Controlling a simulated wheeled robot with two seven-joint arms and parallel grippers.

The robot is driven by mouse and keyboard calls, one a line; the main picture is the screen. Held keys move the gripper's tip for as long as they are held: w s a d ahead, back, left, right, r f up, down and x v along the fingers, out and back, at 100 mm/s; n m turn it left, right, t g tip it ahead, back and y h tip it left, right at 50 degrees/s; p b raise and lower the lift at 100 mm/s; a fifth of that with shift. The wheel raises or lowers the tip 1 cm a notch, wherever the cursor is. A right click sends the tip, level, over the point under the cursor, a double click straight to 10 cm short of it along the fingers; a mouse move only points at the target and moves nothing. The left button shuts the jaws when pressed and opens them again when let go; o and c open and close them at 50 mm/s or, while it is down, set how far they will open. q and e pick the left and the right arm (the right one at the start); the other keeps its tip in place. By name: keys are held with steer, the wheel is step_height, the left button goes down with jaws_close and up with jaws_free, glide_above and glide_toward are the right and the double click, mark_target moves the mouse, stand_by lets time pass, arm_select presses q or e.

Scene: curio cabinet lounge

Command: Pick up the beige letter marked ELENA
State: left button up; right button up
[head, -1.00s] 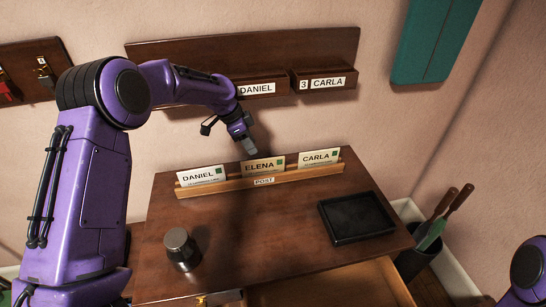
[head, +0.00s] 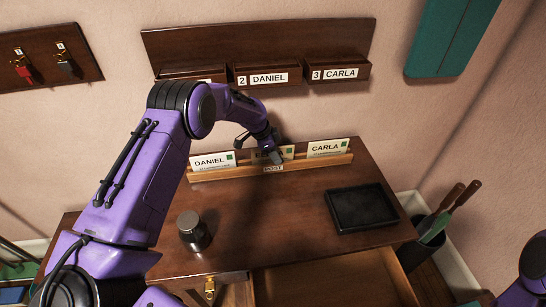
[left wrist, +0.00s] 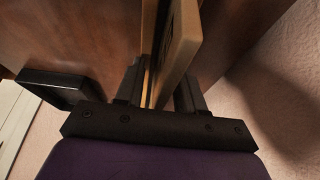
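The beige ELENA letter (head: 287,152) stands upright in the middle of the wooden POST rack (head: 222,174) on the desk. My left gripper (head: 276,159) is down at this letter and hides most of its name. In the left wrist view the letter (left wrist: 181,45) rises between the two dark fingers of my left gripper (left wrist: 162,88). The fingers are apart, one on either side of the letter, with a gap showing. My right gripper is out of view.
The DANIEL letter (head: 212,162) and CARLA letter (head: 327,149) stand on either side in the rack. A black tray (head: 361,208) and a dark metal cup (head: 193,232) are on the desk. An open drawer (head: 335,283) is at the front. Labelled wall boxes (head: 340,73) hang above.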

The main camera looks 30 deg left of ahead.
arm_select(q)
jaws_close()
stand_by(0.3)
step_height(320, 180, up, 28)
steer(key=p, duration=1.4)
steer(key=shift+r, duration=0.1)
steer(key=shift+d, duration=0.1)
